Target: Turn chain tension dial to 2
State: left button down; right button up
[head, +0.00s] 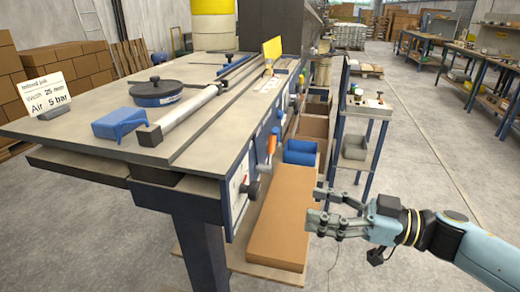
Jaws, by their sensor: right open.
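The laminating machine's side panel (262,150) faces the aisle and is seen at a steep angle. A dark knob (252,190) stands out from a white plate near its front end. More dark knobs and gauges sit farther back, with an orange handle (271,142) between them. No label or number can be read, so I cannot tell which knob is the chain tension dial or its setting. My right gripper (316,207) is open and empty, pointing left, right of the panel and apart from it. My left gripper is not in view.
A long cardboard box (283,215) lies below the panel, with a blue bin (300,150) behind it. A small cart (362,135) stands beyond my gripper. The floor at right is clear.

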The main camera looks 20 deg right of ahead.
aim_at(258, 192)
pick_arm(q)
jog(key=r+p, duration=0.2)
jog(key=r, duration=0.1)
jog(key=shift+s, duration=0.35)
pick_arm(e)
jog(key=shift+n+g+y, duration=0.5)
jog(key=shift+g, duration=0.2)
jog(key=x, duration=0.3)
jog(key=r+x, duration=0.1)
jog(key=x, duration=0.3)
jog(key=s+r+x, duration=0.1)
jog(key=x, duration=0.3)
jog(key=shift+w+a+r, duration=0.1)
jog(key=shift+a+r, duration=0.15)
jog(key=shift+a, duration=0.2)
jog(key=c, duration=1.2)
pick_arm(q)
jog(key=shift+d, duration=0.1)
